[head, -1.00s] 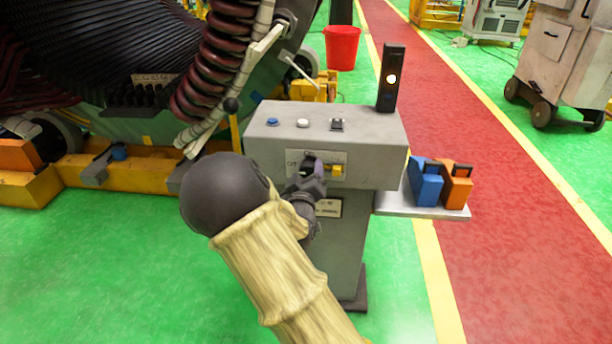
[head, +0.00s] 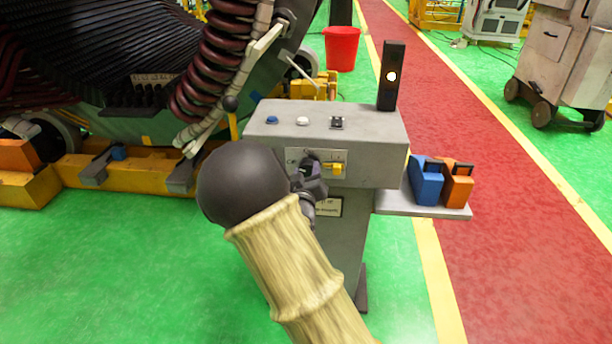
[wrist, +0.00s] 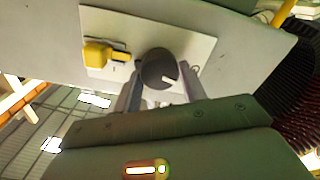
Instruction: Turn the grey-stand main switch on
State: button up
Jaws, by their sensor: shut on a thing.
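The grey stand (head: 365,150) stands in the middle of the head view. Its front plate (head: 334,157) carries the main switch, a dark round knob that shows in the wrist view (wrist: 158,70) with a white mark pointing to the lower right there. A yellow part (head: 333,168) sits beside the knob on the same plate; it also shows in the wrist view (wrist: 105,54). My gripper (head: 308,170) is at the plate, and in the wrist view (wrist: 158,88) its two fingers are on either side of the knob, shut on it. In the head view my gripper and arm hide most of the knob.
The stand's top has a blue button (head: 272,120), a white button (head: 303,121) and a small dark switch (head: 337,122). A dark post with a lit lamp (head: 391,76) rises at its back right. A side shelf (head: 440,212) holds a blue and an orange block. Green floor is clear in front.

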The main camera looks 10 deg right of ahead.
jog(key=m+b, duration=0.3)
jog(key=m, duration=0.1)
jog(key=shift+f, duration=0.2)
jog(key=m+b, duration=0.3)
jog(key=m, duration=0.1)
jog(key=shift+d, duration=0.1)
jog(key=m+b, duration=0.4)
jog(key=shift+s+f+m, duration=0.1)
jog(key=shift+m, duration=0.2)
jog(key=shift+m+b, duration=1.35)
jog(key=shift+m, duration=0.05)
jog(key=shift+r, duration=0.2)
jog(key=o, duration=1)
jog(key=shift+c, duration=0.2)
jog(key=shift+s, duration=0.1)
